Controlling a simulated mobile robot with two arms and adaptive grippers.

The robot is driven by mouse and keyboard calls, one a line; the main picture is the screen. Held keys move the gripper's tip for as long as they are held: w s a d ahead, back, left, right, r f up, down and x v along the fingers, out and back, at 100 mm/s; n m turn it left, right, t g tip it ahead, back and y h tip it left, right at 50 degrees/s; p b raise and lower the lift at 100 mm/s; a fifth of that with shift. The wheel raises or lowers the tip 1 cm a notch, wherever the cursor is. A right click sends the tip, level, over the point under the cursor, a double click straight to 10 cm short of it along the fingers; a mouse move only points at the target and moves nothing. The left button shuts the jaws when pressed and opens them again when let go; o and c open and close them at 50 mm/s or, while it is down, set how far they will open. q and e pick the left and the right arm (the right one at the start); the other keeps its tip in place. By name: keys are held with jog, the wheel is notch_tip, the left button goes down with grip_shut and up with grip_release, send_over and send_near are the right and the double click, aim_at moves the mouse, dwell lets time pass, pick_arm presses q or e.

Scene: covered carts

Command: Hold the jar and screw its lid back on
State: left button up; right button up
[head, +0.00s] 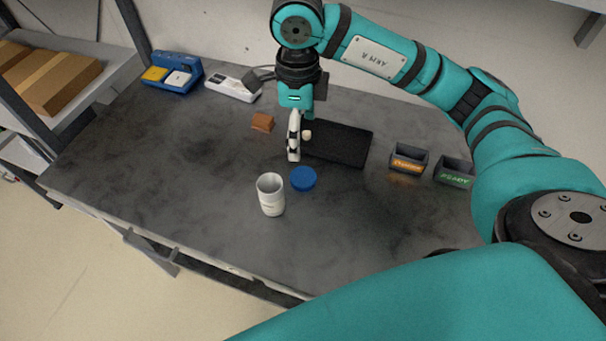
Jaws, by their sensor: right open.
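The white jar (271,201) stands upright and open-topped on the dark grey table, near its front edge. The blue lid (303,179) lies flat on the table just right of and behind the jar, apart from it. My right gripper (298,152) hangs above the table behind the lid, with its fingers pointing down. It is open. One white finger shows clearly and the other is mostly hidden. It touches neither the jar nor the lid. My left gripper is out of view.
A black mat (342,147) lies behind the lid to the right. A brown block (263,122) sits left of the gripper. Two small labelled bins, one orange-lettered (408,166) and one green-lettered (455,178), stand at right. A blue device (172,72) and a white device (233,85) stand at back left.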

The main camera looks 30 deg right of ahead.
jog(key=p, duration=0.1)
send_near(301, 176)
jog(key=shift+s+a, duration=0.2)
jog(key=shift+s, duration=0.05)
notch_tip(301, 176, down, 3)
jog(key=shift+f+p, duration=0.2)
jog(key=shift+p, duration=0.3)
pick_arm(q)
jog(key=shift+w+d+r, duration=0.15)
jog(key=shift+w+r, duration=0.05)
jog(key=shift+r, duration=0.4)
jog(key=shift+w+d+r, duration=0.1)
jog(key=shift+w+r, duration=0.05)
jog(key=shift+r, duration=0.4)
pick_arm(e)
jog(key=shift+w+f, duration=0.1)
jog(key=shift+f, duration=0.05)
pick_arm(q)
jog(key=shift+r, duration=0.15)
pick_arm(e)
jog(key=shift+f, duration=0.1)
